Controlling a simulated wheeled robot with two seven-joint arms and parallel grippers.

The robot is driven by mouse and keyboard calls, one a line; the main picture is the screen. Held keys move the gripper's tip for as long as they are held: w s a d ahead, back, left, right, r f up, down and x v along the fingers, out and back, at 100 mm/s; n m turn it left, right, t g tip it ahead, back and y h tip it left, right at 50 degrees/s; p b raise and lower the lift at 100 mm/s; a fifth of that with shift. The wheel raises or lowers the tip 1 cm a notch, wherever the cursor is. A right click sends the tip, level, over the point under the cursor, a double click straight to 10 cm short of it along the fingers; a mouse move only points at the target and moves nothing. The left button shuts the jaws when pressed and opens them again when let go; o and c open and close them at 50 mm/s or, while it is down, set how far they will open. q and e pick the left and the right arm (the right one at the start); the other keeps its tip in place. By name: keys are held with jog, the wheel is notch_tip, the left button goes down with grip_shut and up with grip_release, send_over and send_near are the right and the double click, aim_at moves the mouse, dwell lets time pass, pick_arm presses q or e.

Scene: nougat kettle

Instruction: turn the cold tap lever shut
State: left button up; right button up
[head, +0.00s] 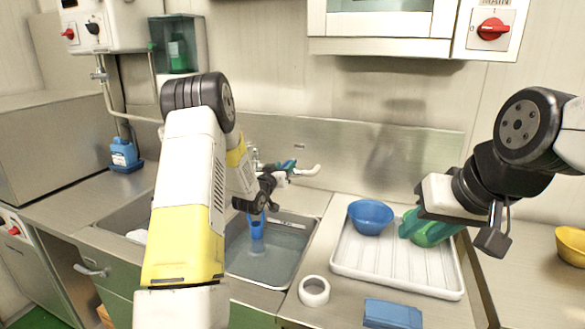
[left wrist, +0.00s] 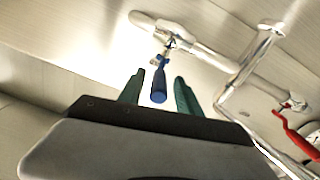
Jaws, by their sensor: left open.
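The cold tap lever (left wrist: 159,86) is a blue handle on the chrome tap (left wrist: 185,38). In the left wrist view it lies between the two green fingers of my open left gripper (left wrist: 160,92), with gaps on both sides. In the head view the left gripper (head: 284,168) is at the tap behind the sink, and its hand partly hides the tap's body.
The red lever (left wrist: 297,136) is at the right of the tap. A blue bowl (head: 369,217) stands on the white tray (head: 349,270).

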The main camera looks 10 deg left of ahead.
pick_arm(q)
jog(key=v, duration=0.7)
jog(key=shift+s, duration=0.4)
jog(key=shift+a, duration=0.1)
